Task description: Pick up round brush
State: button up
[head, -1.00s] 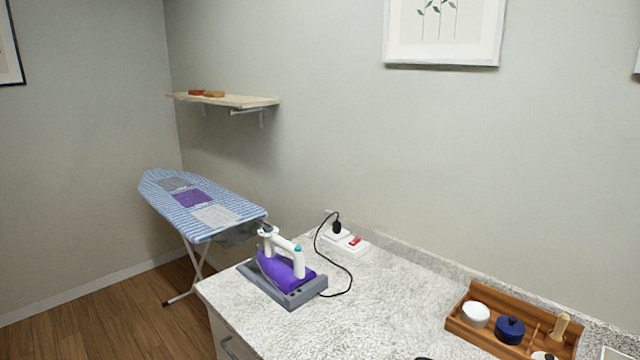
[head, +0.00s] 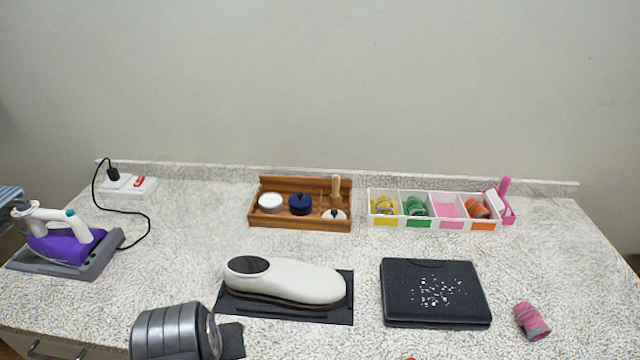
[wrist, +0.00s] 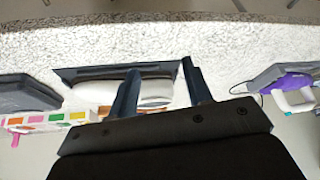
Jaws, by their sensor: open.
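The brown wooden tray (head: 300,223) stands at the back middle of the counter in the head view. It holds a white round pot (head: 272,202), a dark blue round piece with a knob (head: 301,204), a low white disc with a black knob (head: 334,215), and an upright piece with a tan wooden handle (head: 336,187). I cannot tell for certain which is the round brush; bristles are not visible. My gripper (wrist: 160,72) is open and empty in the wrist view, apart from the tray, which is mostly hidden behind it there.
A white shoe (head: 300,282) lies on a black mat in front of the tray. A dark pad with white bits (head: 435,291) and a pink roll (head: 532,321) lie right. A divided organizer (head: 436,222) stands back right, a purple iron (head: 65,244) left.

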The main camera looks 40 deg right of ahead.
jog(key=w+d+n+g+h, duration=0.1)
jog(key=d+n+g+h, duration=0.1)
jog(key=d, duration=0.4)
jog(key=w+d+n+g+h, duration=0.2)
jog(key=d+n+g, duration=0.2)
jog(key=d, duration=0.3)
jog(key=w+d+r+n+g+h, duration=0.1)
jog(key=d+n+g+h, duration=0.1)
jog(key=d, duration=0.5)
jog(key=shift+w+n+g+h, duration=0.3)
jog(key=shift+n+g, duration=0.2)
jog(key=shift+n, duration=0.2)
jog(key=w+d+n+h, duration=0.5)
jog(key=w+d+n, duration=0.1)
jog(key=w+d, duration=0.25)
jog(key=n+t+h, duration=0.4)
jog(key=n, duration=0.4)
send_near(336, 193)
jog(key=a+r, duration=0.1)
jog(key=a, duration=0.1)
jog(key=a+r, duration=0.3)
jog(key=a, duration=0.1)
jog(key=shift+w+a+r, duration=0.15)
jog(key=shift+w+a, duration=0.1)
jog(key=shift+w, duration=0.1)
jog(key=d, duration=1.7)
jog(key=shift+d, duration=0.1)
grip_shut()
